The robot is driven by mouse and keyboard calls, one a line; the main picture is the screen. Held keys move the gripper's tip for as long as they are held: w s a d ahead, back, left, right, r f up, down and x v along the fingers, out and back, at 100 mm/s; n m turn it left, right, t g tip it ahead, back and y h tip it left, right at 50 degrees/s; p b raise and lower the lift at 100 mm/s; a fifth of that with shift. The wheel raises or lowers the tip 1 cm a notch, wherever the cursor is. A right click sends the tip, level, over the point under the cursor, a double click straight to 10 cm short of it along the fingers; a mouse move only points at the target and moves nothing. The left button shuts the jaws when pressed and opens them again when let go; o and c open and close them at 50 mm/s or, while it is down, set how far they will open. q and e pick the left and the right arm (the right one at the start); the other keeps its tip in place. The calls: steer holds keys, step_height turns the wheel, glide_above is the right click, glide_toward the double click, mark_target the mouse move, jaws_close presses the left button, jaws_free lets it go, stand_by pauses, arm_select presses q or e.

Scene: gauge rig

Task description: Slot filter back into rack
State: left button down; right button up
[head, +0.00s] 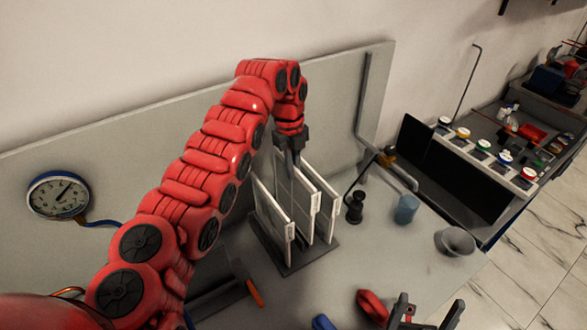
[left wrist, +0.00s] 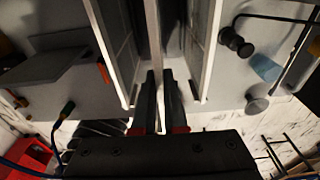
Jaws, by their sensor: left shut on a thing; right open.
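Several white-framed flat filters stand side by side in a dark rack (head: 318,252) on the table in the head view. The left filter (head: 272,220) and the right filter (head: 324,196) flank a middle filter (head: 303,207). My left gripper (head: 291,157) points down and is shut on the top of the middle filter. Whether the held filter's lower edge is fully seated is hidden. My right gripper (head: 425,318) is open and empty at the bottom edge.
A clock gauge (head: 58,195) is on the left. A black fitting (head: 355,207), a blue cup (head: 406,209) and a grey funnel (head: 456,241) stand right of the rack. An orange-handled tool (head: 255,293) lies in front. A grey panel (head: 335,100) rises behind.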

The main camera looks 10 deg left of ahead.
mark_target(293, 186)
arm_select(q)
steer(key=shift+b, duration=0.35)
steer(key=shift+f, duration=0.15)
steer(key=shift+f+b, duration=2.5)
steer(key=shift+f, duration=0.65)
steer(key=c, duration=0.9)
jaws_free()
steer(key=shift+r, duration=0.1)
steer(key=shift+r, duration=0.1)
